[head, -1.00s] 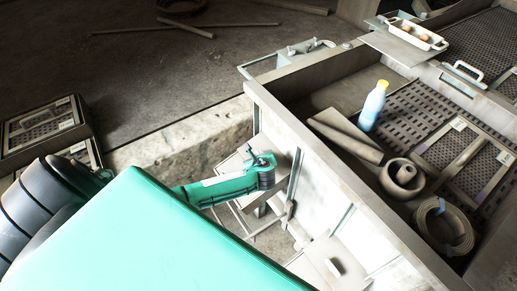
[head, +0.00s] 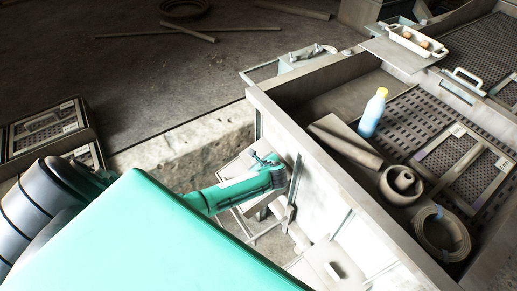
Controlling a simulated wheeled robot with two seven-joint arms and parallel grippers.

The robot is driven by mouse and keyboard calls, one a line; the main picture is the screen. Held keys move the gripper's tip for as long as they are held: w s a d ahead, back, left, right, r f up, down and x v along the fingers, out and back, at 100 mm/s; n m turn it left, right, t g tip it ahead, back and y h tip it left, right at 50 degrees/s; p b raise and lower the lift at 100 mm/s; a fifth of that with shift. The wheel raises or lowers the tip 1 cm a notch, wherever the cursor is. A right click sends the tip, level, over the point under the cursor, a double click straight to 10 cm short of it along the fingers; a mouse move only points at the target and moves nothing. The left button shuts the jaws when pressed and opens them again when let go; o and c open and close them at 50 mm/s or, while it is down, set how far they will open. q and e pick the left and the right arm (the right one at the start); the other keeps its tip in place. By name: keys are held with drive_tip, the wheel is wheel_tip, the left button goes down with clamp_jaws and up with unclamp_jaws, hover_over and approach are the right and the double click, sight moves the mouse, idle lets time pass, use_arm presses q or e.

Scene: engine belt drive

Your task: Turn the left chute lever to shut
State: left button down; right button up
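My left arm comes in from the left, and its teal end with the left gripper (head: 270,162) is beside the pale side wall of the bench (head: 325,205). The gripper is small and partly hidden by its own dark joint, so I cannot tell whether its fingers are open or shut. A slim dark upright bar (head: 295,180) stands on the wall just right of the gripper. It may be the left chute lever, but I cannot be sure. I cannot tell whether the gripper touches it. My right gripper is not in view.
The bench top holds a blue bottle with a yellow cap (head: 373,113), a coiled belt (head: 443,235), a stepped round part (head: 401,184) and perforated panels. A white tray (head: 417,40) stands at the back. Cases (head: 42,133) lie at the left. The floor behind is mostly clear.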

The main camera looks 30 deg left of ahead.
use_arm(q)
drive_tip(key=c, duration=1.3)
unclamp_jaws()
drive_tip(key=shift+a, duration=0.1)
drive_tip(key=shift+s+d+r, duration=0.25)
drive_tip(key=shift+d, duration=0.2)
drive_tip(key=b+v, duration=0.3)
drive_tip(key=v, duration=0.9)
drive_tip(key=shift+s+d+r, duration=0.15)
drive_tip(key=shift+d+r, duration=0.05)
drive_tip(key=shift+r, duration=0.1)
